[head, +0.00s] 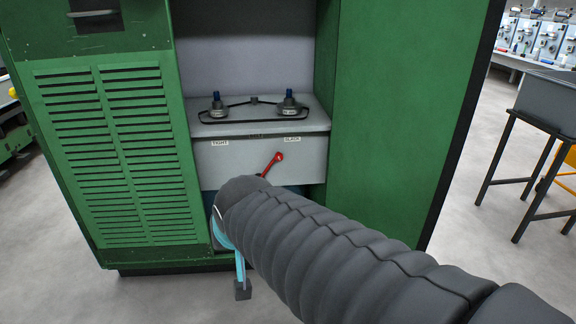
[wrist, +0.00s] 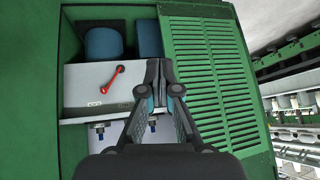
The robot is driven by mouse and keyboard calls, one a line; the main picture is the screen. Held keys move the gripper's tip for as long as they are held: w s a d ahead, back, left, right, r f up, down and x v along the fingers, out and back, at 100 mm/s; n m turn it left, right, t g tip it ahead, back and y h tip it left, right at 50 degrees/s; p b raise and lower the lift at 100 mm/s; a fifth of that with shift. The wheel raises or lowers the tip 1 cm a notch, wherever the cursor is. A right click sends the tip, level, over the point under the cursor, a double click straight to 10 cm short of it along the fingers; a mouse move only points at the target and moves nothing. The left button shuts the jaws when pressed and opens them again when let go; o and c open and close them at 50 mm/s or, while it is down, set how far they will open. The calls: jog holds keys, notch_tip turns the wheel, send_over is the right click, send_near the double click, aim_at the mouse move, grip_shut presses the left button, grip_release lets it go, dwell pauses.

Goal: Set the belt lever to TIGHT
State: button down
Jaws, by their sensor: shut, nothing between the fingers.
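The red belt lever (head: 271,163) is on the grey front panel inside the green cabinet. Its upper end leans right, toward the SLACK label (head: 292,139); the TIGHT label (head: 220,143) is at the upper left. The wrist view is turned over: the lever (wrist: 112,84) lies left of my gripper, pointing at a small label (wrist: 95,103). My gripper (wrist: 156,72) has its fingers together and empty, apart from the lever in the picture, on the TIGHT side. The TIGHT label cannot be made out there. My arm hides most of the gripper in the head view.
A belt (head: 252,101) runs around two spindles on the ledge above the panel. The louvred green door (head: 115,150) stands left and the green cabinet side (head: 400,110) right, bounding the opening. Blue parts (wrist: 103,43) sit below the panel.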

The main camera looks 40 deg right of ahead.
jog(key=w+d+f+m+t+h, duration=0.2)
jog(key=w+d+m, duration=0.4)
jog(key=w+d, duration=0.4)
jog(key=w+d+f+m+t+h, duration=0.25)
jog(key=w+d+m, duration=0.35)
jog(key=w+d, duration=0.45)
jog(key=d+f+m+t, duration=0.2)
jog(key=d+f+m, duration=0.3)
jog(key=d, duration=0.3)
jog(key=d+f+m+t+h+b, duration=0.1)
jog(key=d+f+m+t, duration=0.2)
jog(key=d, duration=0.6)
notch_tip(320, 180, down, 2)
jog(key=m, duration=0.3)
jog(key=shift+s+d+f, duration=0.15)
jog(key=shift+s+f, duration=0.05)
jog(key=shift+s, duration=0.15)
jog(key=shift+w+t+h, duration=0.1)
jog(key=shift+t+h, duration=0.15)
jog(key=shift+h, duration=0.1)
jog(key=shift+w+d+r, duration=0.15)
jog(key=shift+w+r, duration=0.25)
jog(key=shift+w, duration=1.45)
jog(key=shift+w+d+r, duration=0.1)
jog(key=shift+w+r, duration=0.3)
jog(key=shift+w, duration=1.5)
jog(key=shift+w+d+r, duration=0.15)
jog(key=shift+w+r, duration=0.25)
jog(key=shift+w, duration=1.45)
